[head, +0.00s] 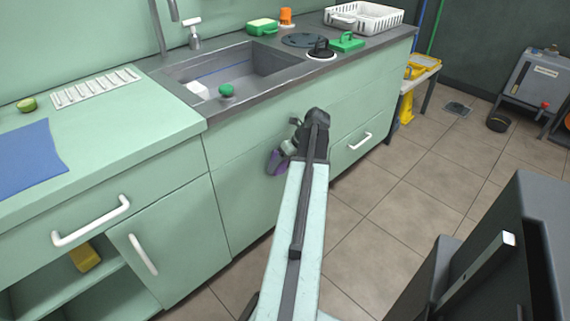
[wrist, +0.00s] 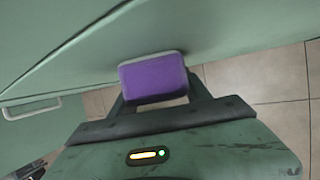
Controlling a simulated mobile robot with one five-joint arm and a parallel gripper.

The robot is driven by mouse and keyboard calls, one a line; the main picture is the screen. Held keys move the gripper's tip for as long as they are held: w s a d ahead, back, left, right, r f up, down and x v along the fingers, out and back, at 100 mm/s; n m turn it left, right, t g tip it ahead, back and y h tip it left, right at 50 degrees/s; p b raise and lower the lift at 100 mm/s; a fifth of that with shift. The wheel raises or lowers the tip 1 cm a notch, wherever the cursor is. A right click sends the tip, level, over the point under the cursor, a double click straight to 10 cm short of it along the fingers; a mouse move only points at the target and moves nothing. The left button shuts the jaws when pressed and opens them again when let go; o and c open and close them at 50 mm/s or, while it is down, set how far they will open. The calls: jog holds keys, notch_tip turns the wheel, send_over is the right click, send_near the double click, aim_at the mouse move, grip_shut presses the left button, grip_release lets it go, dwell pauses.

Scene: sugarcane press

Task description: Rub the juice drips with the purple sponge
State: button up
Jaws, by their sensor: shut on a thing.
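The purple sponge (head: 276,161) is held at the end of my arm in the head view, in front of the green cabinet front below the sink. In the wrist view the sponge (wrist: 154,79) sits between the fingers of my gripper (wrist: 160,88), with a pale layer along its far edge. My gripper (head: 284,154) is shut on it. The sponge is close to the cabinet face; I cannot tell whether it touches. No juice drips can be made out in either view.
The sink (head: 240,75) and grey counter lie above. A drawer handle (head: 360,141) juts out to the right. An open drawer or shelf with a yellow item (head: 85,257) is at lower left.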

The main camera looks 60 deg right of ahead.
jog(key=shift+w+a, duration=0.25)
jog(key=shift+a, duration=0.6)
jog(key=shift+w+a, duration=0.25)
jog(key=shift+a, duration=0.55)
jog(key=shift+w+a, duration=0.35)
jog(key=shift+a, duration=0.45)
jog(key=shift+w+a, duration=0.35)
jog(key=shift+a, duration=0.45)
jog(key=s+a, duration=0.2)
jog(key=s, duration=0.3)
jog(key=shift+s, duration=0.4)
jog(key=shift+s, duration=0.1)
jog(key=shift+s+a, duration=0.2)
jog(key=shift+s, duration=0.5)
jog(key=shift+s+a, duration=0.2)
jog(key=shift+s, duration=0.45)
